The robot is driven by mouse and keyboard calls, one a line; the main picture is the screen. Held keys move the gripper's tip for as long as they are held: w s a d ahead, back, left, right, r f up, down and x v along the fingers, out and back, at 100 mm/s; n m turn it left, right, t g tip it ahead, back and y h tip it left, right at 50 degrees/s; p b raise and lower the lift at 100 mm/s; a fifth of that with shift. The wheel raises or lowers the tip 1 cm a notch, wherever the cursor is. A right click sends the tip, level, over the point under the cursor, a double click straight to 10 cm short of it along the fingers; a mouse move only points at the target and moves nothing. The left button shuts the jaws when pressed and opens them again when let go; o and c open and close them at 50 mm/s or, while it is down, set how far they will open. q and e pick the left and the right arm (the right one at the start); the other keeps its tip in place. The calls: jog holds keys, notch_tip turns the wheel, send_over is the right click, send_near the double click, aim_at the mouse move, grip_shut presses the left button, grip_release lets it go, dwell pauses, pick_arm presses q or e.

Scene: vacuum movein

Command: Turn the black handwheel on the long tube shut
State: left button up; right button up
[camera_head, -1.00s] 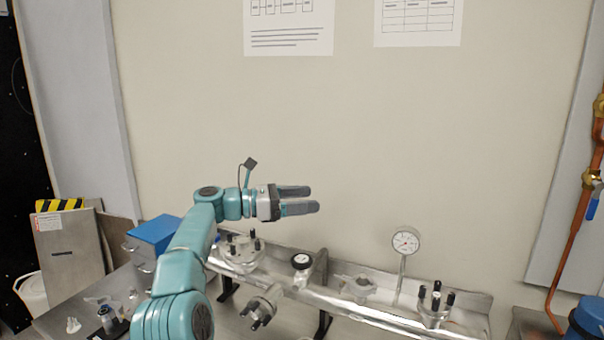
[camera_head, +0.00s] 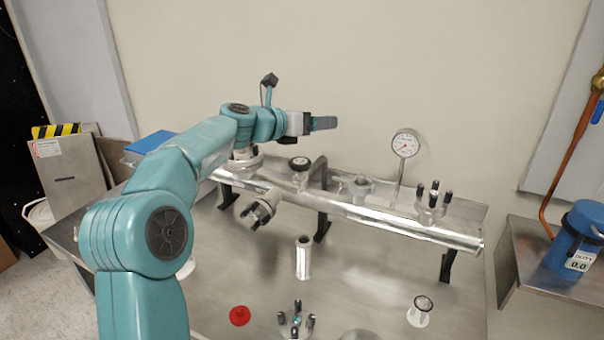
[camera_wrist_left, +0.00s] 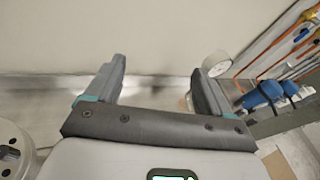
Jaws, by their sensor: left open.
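The long tube (camera_head: 350,210) is a shiny metal pipe on black supports, running left to right along the back of the bench. The black handwheel (camera_head: 300,163) stands upright on a short neck at the tube's back, left of the middle. My left gripper (camera_head: 325,123) is above and slightly right of the handwheel, apart from it, its fingers pointing right. In the left wrist view my gripper (camera_wrist_left: 160,75) is open, with nothing between the fingers. The handwheel cannot be made out there. My right gripper is not in view.
A dial gauge (camera_head: 405,144) rises behind the tube, with a black-pronged flange (camera_head: 432,203) to its right. A pronged port (camera_head: 262,208) juts forward. A red cap (camera_head: 240,316) and a small upright cylinder (camera_head: 303,257) stand on the bench. A blue container (camera_head: 575,240) is at right.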

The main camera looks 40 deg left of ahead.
pick_arm(q)
jog(key=s+d+f+n+y+b, duration=0.1)
jog(key=s+f+y+b, duration=0.1)
jog(key=f, duration=0.1)
jog(key=s+f+n+y+b, duration=0.1)
jog(key=s+f+y+b, duration=0.1)
jog(key=s, duration=0.1)
jog(key=s+d+f+n+y+b, duration=0.1)
jog(key=s+f+y, duration=0.1)
jog(key=s+f, duration=0.1)
jog(key=shift+d+f+g+b, duration=0.3)
jog(key=shift+b, duration=0.1)
jog(key=n+y+b, duration=0.2)
jog(key=y+b, duration=0.1)
jog(key=y, duration=0.1)
send_near(302, 158)
jog(key=shift+t, duration=0.4)
jog(key=x, duration=0.3)
jog(key=f+p+x, duration=0.1)
jog(key=x, duration=0.2)
jog(key=p+x, duration=0.1)
jog(key=x, duration=0.3)
jog(key=shift+s+a+f, duration=0.1)
jog(key=shift+f, duration=0.1)
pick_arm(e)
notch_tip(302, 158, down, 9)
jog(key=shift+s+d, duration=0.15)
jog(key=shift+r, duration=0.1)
